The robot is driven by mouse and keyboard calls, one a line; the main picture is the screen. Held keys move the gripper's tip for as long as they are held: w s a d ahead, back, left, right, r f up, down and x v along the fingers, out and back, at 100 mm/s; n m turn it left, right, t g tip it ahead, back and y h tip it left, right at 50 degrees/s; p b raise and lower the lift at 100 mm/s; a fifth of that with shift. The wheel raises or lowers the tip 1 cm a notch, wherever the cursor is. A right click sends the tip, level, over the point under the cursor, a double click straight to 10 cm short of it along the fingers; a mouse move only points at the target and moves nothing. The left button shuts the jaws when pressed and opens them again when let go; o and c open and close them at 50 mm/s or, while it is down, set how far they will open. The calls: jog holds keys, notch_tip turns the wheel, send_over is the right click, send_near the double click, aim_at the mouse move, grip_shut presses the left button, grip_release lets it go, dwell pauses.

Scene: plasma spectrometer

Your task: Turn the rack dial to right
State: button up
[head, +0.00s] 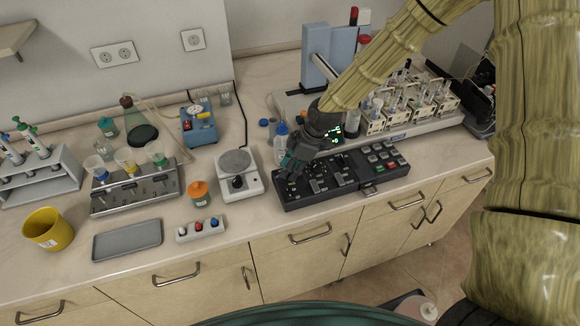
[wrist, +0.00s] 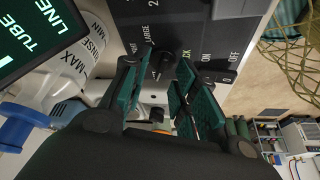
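The black control panel (head: 343,176) lies on the bench near its front edge. My gripper (head: 291,166) is over the panel's left end, pointing down. A small dark dial (wrist: 161,66) shows between the teal finger pads of my gripper (wrist: 157,88). The fingers stand apart with a visible gap, and I see no clear contact with the dial. The dial's pointer direction cannot be told. In the head view my gripper hides this dial.
A white balance (head: 239,175) stands left of the panel. A wash bottle (head: 281,140) stands just behind my gripper, and its white body (wrist: 85,65) is close in the wrist view. Racks of tubes (head: 410,104) stand behind the panel. Bare bench lies in front.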

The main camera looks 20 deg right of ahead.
jog(key=shift+a+f, duration=0.1)
jog(key=shift+f, duration=0.15)
jog(key=shift+c, duration=0.2)
grip_shut()
